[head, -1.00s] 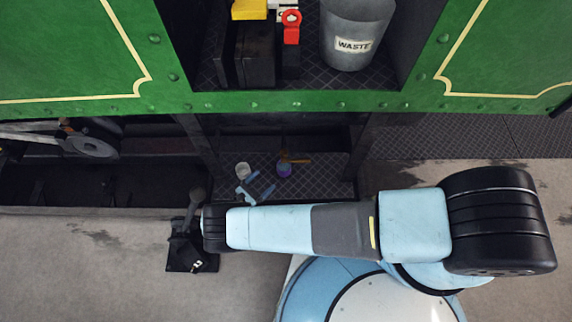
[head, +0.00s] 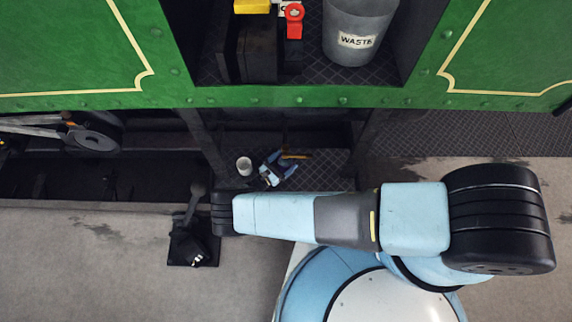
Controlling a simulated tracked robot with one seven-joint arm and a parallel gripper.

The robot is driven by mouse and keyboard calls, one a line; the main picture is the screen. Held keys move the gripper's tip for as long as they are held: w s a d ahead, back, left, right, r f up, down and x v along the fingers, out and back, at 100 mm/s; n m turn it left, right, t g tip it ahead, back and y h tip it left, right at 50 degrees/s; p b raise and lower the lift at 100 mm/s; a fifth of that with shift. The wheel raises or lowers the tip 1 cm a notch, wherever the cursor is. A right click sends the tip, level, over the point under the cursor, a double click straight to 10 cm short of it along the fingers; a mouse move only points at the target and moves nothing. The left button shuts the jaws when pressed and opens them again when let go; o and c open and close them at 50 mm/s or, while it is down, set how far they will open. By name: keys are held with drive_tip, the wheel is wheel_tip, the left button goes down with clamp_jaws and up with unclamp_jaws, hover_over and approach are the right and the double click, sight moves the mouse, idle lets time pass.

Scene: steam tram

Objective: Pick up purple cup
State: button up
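My gripper (head: 280,168), with light blue fingers, is low over the dark checkered step (head: 325,168) below the tram's doorway. It covers the spot where the purple cup stood a second ago. I cannot make out the purple cup now; the gripper seems to hide it. The fingers are small and overlap in this view, so I cannot tell whether they are apart, or shut on the cup.
A brown stick-like thing (head: 296,155) lies behind the gripper. The doorway floor above holds a waste bin (head: 357,35) and a red thing (head: 294,20). Green panels (head: 75,50) flank it.

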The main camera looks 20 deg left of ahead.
drive_tip(key=shift+w+d, duration=0.3)
drive_tip(key=shift+w, duration=0.3)
drive_tip(key=c, duration=1.2)
drive_tip(key=shift+r, duration=0.1)
